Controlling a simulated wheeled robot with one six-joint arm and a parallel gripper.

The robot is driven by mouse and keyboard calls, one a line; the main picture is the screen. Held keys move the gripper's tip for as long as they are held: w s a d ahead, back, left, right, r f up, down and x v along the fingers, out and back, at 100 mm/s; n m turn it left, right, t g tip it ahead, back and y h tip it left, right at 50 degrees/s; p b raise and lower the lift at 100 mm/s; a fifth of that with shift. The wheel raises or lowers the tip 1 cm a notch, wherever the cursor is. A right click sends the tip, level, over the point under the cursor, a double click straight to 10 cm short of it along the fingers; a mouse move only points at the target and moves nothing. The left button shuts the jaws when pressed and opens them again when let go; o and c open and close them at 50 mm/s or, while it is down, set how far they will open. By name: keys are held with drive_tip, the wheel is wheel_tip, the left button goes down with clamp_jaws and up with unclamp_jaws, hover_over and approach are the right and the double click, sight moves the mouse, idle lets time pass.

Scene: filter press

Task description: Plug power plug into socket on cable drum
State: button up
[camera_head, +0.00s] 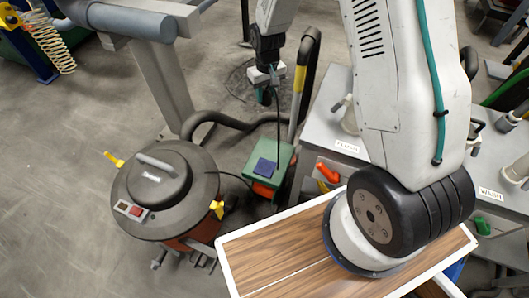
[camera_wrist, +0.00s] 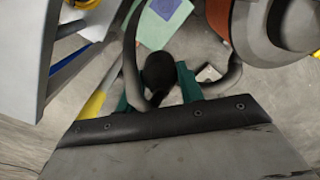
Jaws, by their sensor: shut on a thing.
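My gripper (camera_head: 266,92) hangs above the floor at the top middle of the head view. In the wrist view my gripper (camera_wrist: 158,92) has its green fingers on either side of a dark plug (camera_wrist: 158,70) and is shut on it. A dark cable hangs down from the gripper. A green box with an orange lower part, which appears to be the cable drum (camera_head: 284,158), stands on the floor below and nearer. A blue square, perhaps the socket cover (camera_head: 264,167), is on its top; it also shows in the wrist view (camera_wrist: 166,8). The plug is apart from it. Socket holes are not discernible.
A round dark vacuum (camera_head: 140,208) stands left of the green box, with a thick hose (camera_head: 225,119) running behind the box to a yellow-banded tube (camera_head: 298,78). A grey bench (camera_head: 325,110) is close on the right. A wood-topped tray (camera_head: 262,262) is in front.

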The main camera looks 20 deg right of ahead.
drive_tip(key=s+a+f+n, duration=0.1)
drive_tip(key=s+f+n, duration=0.2)
drive_tip(key=f+n, duration=0.9)
drive_tip(key=s+a+f+n, duration=0.2)
drive_tip(key=f+n, duration=1)
drive_tip(key=f, duration=0.3)
drive_tip(key=shift+s, duration=0.4)
drive_tip(key=shift+f, duration=2.9)
drive_tip(key=shift+f, duration=0.55)
drive_tip(key=o, duration=1)
